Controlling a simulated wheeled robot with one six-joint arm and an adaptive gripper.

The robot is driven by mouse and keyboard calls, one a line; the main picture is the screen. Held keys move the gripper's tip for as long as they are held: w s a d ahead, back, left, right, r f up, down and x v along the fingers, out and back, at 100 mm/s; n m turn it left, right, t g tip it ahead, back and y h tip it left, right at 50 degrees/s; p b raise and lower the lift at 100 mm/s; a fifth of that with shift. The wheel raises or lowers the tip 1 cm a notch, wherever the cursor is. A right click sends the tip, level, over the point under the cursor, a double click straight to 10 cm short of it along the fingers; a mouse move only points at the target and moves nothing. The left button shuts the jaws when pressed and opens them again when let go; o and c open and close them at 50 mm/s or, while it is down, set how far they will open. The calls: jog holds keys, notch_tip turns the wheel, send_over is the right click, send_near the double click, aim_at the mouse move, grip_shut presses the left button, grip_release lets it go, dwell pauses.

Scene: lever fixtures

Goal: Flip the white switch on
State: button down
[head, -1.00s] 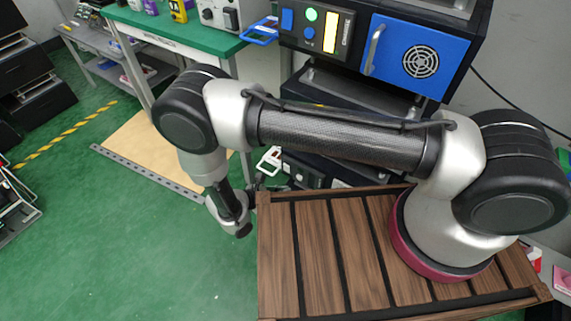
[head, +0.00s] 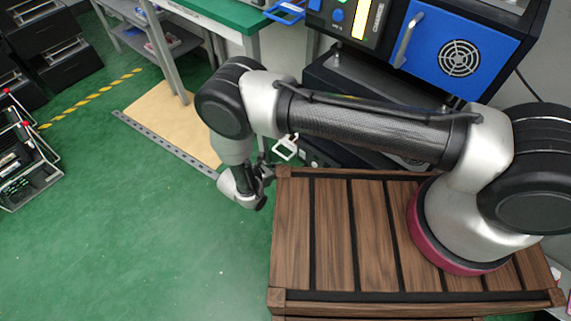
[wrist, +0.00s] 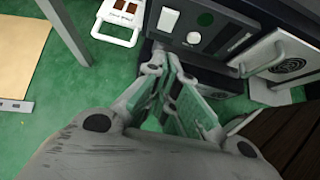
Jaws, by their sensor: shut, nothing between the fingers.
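A dark panel (wrist: 205,32) on the low fixture shows in the wrist view, just beyond my gripper. In the head view the low fixture (head: 312,156) is mostly hidden by my arm, and the switch cannot be made out. My gripper (wrist: 165,62) is shut and empty, its tips in front of the panel's lower left in the picture. It also shows in the head view (head: 268,172).
A white loop handle (head: 285,148) juts out left of the low fixture. Above stands a similar panel with a blue button (head: 337,15), and a blue door (head: 455,50) with a handle. A green-topped bench (head: 235,12) stands left. Green floor at left is open.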

aim_at(301, 154)
jog(key=shift+w+d+r+x, duration=0.2)
jog(key=shift+r+x, duration=0.15)
jog(key=shift+x, duration=1.6)
jog(key=shift+w+d+r+x, duration=0.15)
jog(key=shift+w+r+x, duration=0.2)
jog(key=shift+x, duration=1.6)
jog(key=shift+w+d+r+x, duration=0.15)
jog(key=shift+r+x, duration=0.25)
jog(key=shift+x, duration=1.55)
jog(key=shift+d, duration=0.1)
jog(key=shift+w+d+r, duration=0.2)
jog(key=shift+w+d, duration=0.05)
jog(key=shift+a, duration=0.1)
jog(key=shift+r, duration=0.15)
jog(key=shift+r, duration=0.65)
